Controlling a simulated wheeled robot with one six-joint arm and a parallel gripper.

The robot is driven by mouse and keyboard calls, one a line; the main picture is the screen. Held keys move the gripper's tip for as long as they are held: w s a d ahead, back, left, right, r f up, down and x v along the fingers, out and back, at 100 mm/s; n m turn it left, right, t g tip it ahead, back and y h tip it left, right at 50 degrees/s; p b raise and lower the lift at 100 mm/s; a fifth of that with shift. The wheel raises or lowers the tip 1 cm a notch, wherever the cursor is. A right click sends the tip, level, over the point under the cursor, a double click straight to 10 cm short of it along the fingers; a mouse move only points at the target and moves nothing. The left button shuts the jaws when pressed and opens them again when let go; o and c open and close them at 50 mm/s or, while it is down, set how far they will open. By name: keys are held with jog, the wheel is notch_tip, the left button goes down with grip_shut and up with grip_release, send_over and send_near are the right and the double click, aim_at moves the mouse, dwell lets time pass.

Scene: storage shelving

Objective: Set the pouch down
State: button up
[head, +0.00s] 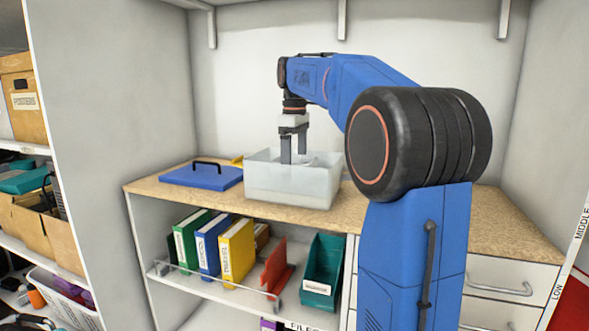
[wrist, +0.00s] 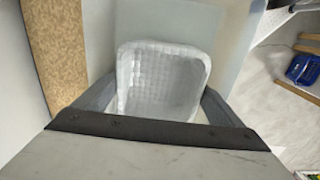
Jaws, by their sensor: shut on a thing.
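The pouch (wrist: 165,78), white and quilted, sits between the two fingers of my gripper (wrist: 160,104) in the wrist view. My gripper is shut on it. In the head view, my gripper (head: 293,160) points straight down into the open top of a translucent white bin (head: 290,188) on the wooden counter. The fingertips are at or below the bin's rim. The pouch is mostly hidden by the bin wall there. I cannot tell whether it touches the bin's floor.
A blue lid with a black handle (head: 202,175) lies on the counter (head: 420,220) left of the bin, with a yellow thing (head: 237,161) behind it. Counter to the right is partly hidden by my arm. Binders (head: 237,250) and a teal file holder (head: 323,270) stand on the shelf below.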

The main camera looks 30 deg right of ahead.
jog(key=shift+f, duration=0.55)
jog(key=shift+f, duration=0.15)
jog(key=o, duration=0.8)
notch_tip(320, 180, up, 12)
jog(key=shift+r, duration=0.2)
